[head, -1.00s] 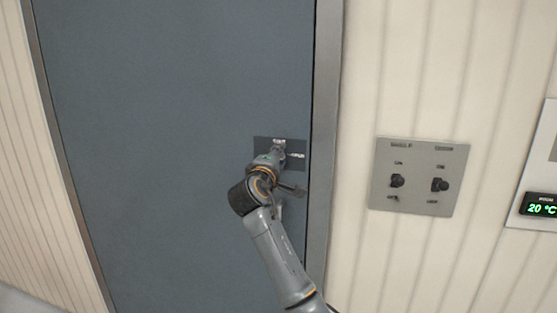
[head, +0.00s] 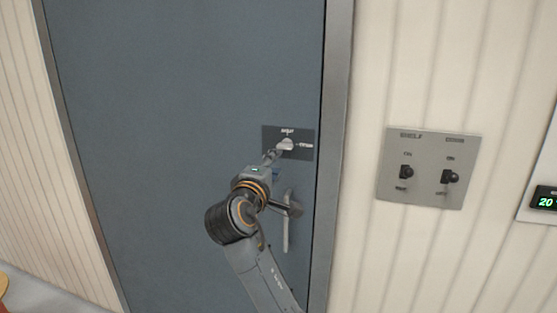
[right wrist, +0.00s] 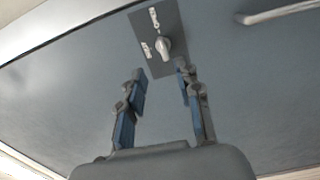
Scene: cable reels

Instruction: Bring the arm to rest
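My right gripper (head: 271,157) is in front of the blue-grey door, just below a dark plate (head: 270,138) with a light knob (head: 286,145). In the right wrist view my right gripper (right wrist: 160,74) is open, with its two blue-grey fingers apart and nothing between them. The knob (right wrist: 163,47) and its plate (right wrist: 172,20) lie past the fingertips there, and the fingers look clear of the knob. My left gripper is not in view.
The door (head: 180,110) looks shut in its grey frame (head: 337,120). A vertical door handle (head: 287,222) is close behind my right arm. A switch panel (head: 428,168) and a green-lit temperature display (head: 545,202) are on the pale wall at right.

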